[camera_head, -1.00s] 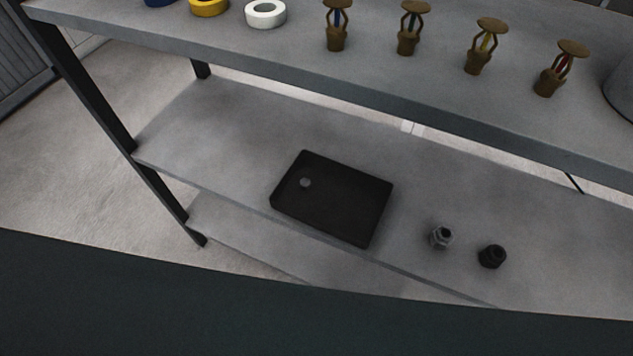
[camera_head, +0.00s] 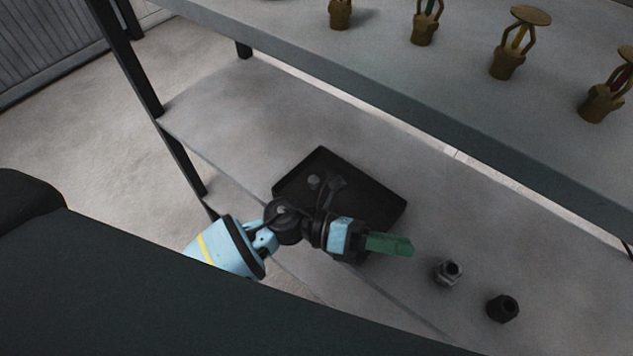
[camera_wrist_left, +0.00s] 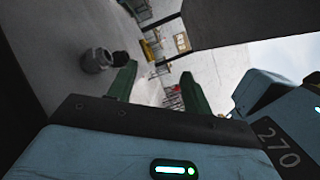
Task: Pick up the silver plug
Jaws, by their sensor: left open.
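The silver plug (camera_head: 447,272) stands on the lower shelf, to the right of the black tray (camera_head: 385,208). In the left wrist view the silver plug (camera_wrist_left: 97,60) is at the upper left, beyond the left fingertip. My left gripper (camera_head: 405,245) is over the front right part of the tray, with its green fingers pointing right toward the plug. In the left wrist view its two green fingers (camera_wrist_left: 160,85) are apart with nothing between them. The gripper and the plug are not touching. My right gripper is not in view.
A black plug (camera_head: 502,308) stands just right of the silver one; it also shows in the left wrist view (camera_wrist_left: 120,58). A small round grey disc (camera_head: 313,180) lies in the tray. The upper shelf (camera_head: 400,75) with several brass sprinkler heads (camera_head: 507,62) overhangs behind.

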